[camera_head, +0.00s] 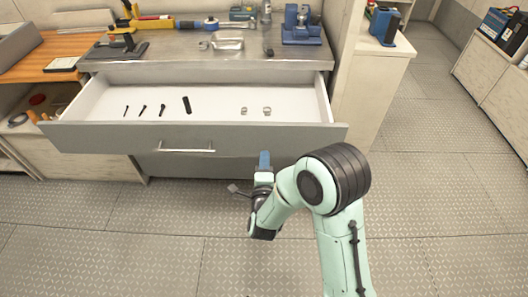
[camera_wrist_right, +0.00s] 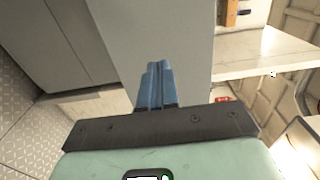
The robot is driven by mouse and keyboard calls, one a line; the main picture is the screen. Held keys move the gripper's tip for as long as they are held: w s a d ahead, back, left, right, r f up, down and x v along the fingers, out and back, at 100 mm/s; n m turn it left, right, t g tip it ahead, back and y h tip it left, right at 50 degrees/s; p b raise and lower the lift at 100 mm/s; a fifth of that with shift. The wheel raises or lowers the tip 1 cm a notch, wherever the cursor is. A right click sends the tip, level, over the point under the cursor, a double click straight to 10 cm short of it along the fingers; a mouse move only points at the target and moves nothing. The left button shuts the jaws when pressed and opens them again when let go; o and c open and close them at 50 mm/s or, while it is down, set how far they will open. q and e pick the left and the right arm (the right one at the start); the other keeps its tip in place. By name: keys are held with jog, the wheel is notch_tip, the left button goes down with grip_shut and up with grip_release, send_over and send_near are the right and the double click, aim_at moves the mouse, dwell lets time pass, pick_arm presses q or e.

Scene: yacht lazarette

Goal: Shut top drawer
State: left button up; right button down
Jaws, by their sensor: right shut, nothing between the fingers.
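The top drawer (camera_head: 190,140) is pulled out from the grey metal workbench. Its grey front has a bar handle (camera_head: 186,150), and its white inside holds a few dark bolts, a black cylinder (camera_head: 187,105) and two small clamps (camera_head: 256,111). My right gripper (camera_head: 264,159) is in front of the drawer front, right of the handle. Its blue fingers (camera_wrist_right: 155,84) are shut and empty in the right wrist view, pointing at a grey panel (camera_wrist_right: 170,40) that looks like the drawer front. I cannot tell whether they touch it. My left gripper is not in view.
The workbench top (camera_head: 170,72) carries a metal tray (camera_head: 228,40), a blue vise-like tool (camera_head: 301,28) and other tools. A pale cabinet (camera_head: 368,75) stands right of the drawer. The patterned floor (camera_head: 150,235) in front is clear.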

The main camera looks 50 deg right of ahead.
aim_at(265, 143)
jog(key=shift+x, duration=1.95)
